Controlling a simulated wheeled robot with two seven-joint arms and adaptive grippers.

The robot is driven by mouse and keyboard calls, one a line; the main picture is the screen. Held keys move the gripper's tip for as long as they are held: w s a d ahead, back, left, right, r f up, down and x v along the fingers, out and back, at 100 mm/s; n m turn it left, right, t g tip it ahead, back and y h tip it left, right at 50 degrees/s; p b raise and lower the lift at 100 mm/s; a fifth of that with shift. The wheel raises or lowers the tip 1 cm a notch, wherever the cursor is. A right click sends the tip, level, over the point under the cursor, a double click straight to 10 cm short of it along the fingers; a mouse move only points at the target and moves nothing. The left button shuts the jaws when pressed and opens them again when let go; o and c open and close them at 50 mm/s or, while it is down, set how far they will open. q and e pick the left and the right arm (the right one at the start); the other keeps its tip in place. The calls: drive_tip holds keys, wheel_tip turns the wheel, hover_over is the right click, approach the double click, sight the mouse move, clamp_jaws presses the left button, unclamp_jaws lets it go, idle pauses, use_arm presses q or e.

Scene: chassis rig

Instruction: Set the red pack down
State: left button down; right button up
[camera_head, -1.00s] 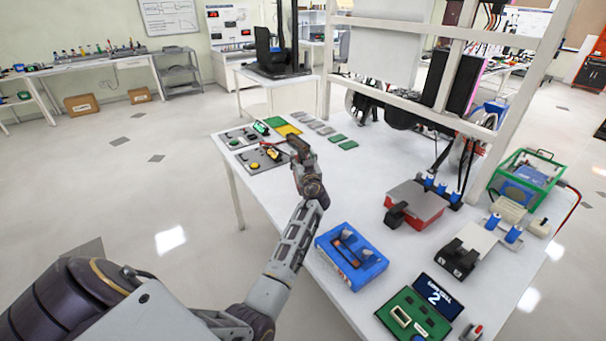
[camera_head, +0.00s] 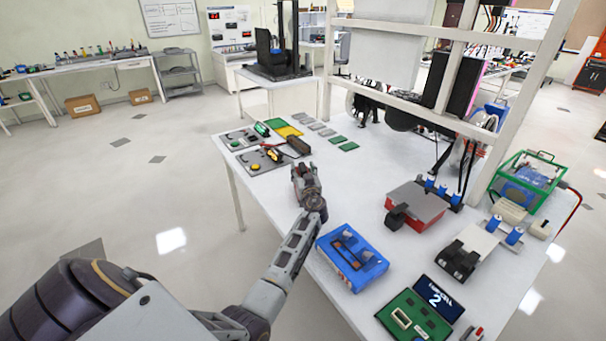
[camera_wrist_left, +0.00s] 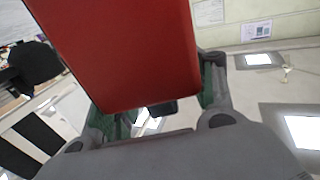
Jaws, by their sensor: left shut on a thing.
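The red pack (camera_wrist_left: 135,55) fills the upper middle of the left wrist view, between the two fingers of my left gripper (camera_wrist_left: 158,105). The gripper is shut on it. In the head view my left gripper (camera_head: 303,172) is over the white table (camera_head: 345,190), behind the blue box. The red pack cannot be made out there, and I cannot tell its height above the table. My right gripper is not in view.
A dark brown block (camera_head: 298,145) sits just beyond my gripper, near grey station plates (camera_head: 262,160). A blue box (camera_head: 351,257) lies nearer, and a red box with a grey top (camera_head: 417,205) lies to the right. Bare table separates them.

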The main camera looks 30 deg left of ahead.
use_arm(q)
drive_tip(key=shift+f, duration=0.4)
drive_tip(key=shift+f, duration=0.1)
drive_tip(key=shift+c, duration=2.2)
unclamp_jaws()
